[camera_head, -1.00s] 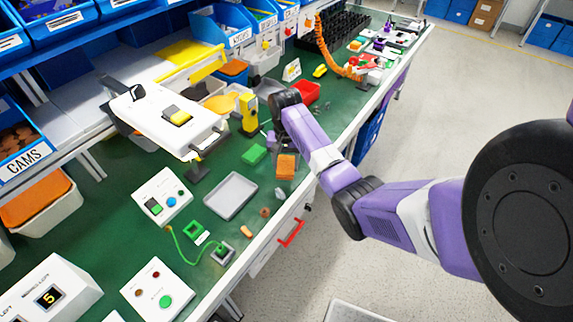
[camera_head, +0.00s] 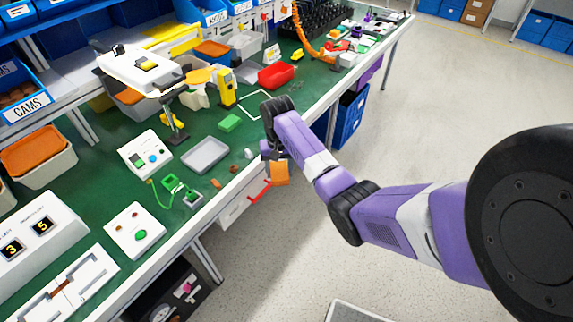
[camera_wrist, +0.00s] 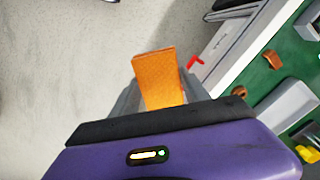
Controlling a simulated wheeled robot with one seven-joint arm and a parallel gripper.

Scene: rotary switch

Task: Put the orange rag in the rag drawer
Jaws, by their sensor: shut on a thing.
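My gripper (camera_head: 274,154) is shut on the orange rag (camera_head: 279,173), which hangs below the fingers just off the bench's front edge. In the wrist view the rag (camera_wrist: 157,75) sticks out between the grey fingers, with grey floor behind it. A white drawer front (camera_head: 236,207) with a red handle (camera_head: 260,190) is under the bench edge, just left of and below the rag. The red handle also shows in the wrist view (camera_wrist: 195,62), right of the rag. I cannot tell whether this drawer is the rag drawer, and its inside is not visible.
The green bench top (camera_head: 210,130) holds a grey tray (camera_head: 205,155), a green block (camera_head: 230,122), a red bin (camera_head: 276,76) and white control boxes (camera_head: 135,230). Blue crates (camera_head: 350,118) stand under the bench at right.

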